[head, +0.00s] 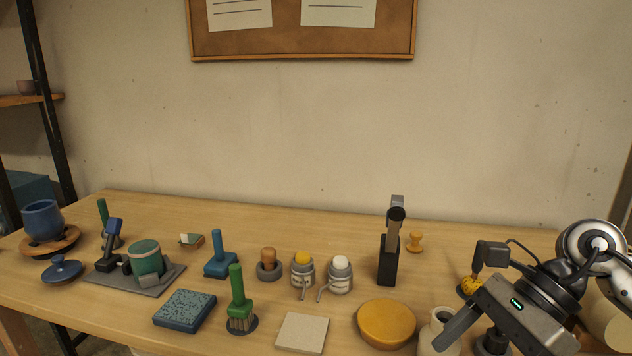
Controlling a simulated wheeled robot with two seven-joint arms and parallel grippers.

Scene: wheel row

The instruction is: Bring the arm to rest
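My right arm comes in from the right edge, and its gripper (486,346) hangs over the front right of the wooden table (345,228). One grey finger shows at the far left end of the gripper body, well out from its middle. The other finger is not clear, cut off by the lower edge. Nothing shows held by the visible finger. A cream jar (436,330) stands close to the left of this finger; I cannot tell if they touch. My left gripper is not in view.
A yellow round lid (387,323), a black holder (388,262) and a yellow-topped item (470,285) are near the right arm. Wheel tools, a green cup (146,256) and a blue pot (43,220) fill the left. The table's back strip is mostly clear.

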